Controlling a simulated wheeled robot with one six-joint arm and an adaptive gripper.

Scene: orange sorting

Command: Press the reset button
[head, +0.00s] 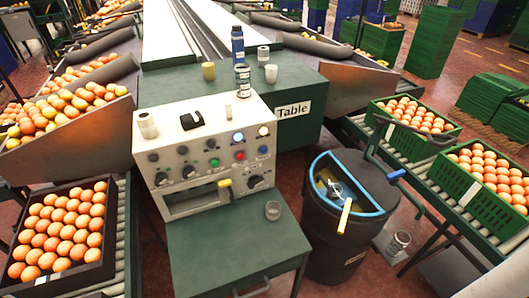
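A white control box (209,150) stands on the green table, its front panel facing me. The panel carries a green button (214,162), a red button (239,155) and a blue button (262,150). Several dark knobs also sit on the panel. Labels are too small to read, so I cannot tell which control is the reset button. My gripper is not visible in the head view.
A black bin (345,245) with a blue rim stands right of the table. A small glass (273,210) sits on the lower green surface (215,250). A dark crate of oranges (30,285) is at left, green crates (455,190) at right. Cups and bottles stand behind the box.

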